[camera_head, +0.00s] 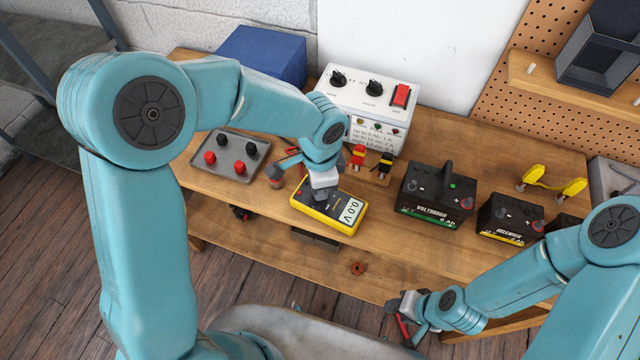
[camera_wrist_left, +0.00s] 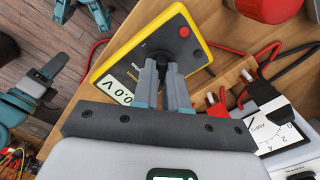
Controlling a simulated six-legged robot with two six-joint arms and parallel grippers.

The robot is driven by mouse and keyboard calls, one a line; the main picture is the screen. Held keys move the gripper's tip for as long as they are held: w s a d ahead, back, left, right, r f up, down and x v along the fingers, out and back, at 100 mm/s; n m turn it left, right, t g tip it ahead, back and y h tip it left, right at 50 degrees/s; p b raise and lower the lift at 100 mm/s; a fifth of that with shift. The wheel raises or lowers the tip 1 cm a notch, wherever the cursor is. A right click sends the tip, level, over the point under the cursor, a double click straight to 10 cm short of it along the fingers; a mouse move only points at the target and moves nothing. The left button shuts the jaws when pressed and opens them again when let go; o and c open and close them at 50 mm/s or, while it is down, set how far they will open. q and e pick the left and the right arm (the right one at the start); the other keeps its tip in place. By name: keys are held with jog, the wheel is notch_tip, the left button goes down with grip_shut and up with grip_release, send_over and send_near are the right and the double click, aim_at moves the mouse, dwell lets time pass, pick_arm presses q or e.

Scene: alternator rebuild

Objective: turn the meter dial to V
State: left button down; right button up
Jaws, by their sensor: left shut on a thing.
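The yellow-edged meter (camera_head: 311,214) lies on the wooden bench, with its dark face up. Its white display (camera_head: 349,211) reads 0.0 V; it also shows in the left wrist view (camera_wrist_left: 114,89). My left gripper (camera_head: 322,192) reaches down onto the middle of the meter face. In the left wrist view its fingers (camera_wrist_left: 163,58) are close together, shut on the dial. The dial is mostly hidden between the fingertips, so its pointer cannot be read. My right gripper (camera_head: 404,318) is low at the bench's front edge, away from the meter; its jaw state is unclear.
A white control box (camera_head: 368,105) stands behind the meter. Red and black plugs (camera_head: 372,160) sit between them. A grey plate with terminals (camera_head: 229,157) is to the left. Black batteries (camera_head: 436,195) stand to the right. A red cable (camera_wrist_left: 95,50) runs beside the meter.

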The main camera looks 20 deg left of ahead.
dwell(0.8)
pick_arm(q)
jog(key=c, duration=1.2)
grip_release()
jog(key=shift+o, duration=0.2)
notch_tip(320, 180, up, 16)
jog(key=shift+r+b, duration=0.2)
jog(key=shift+b, duration=0.1)
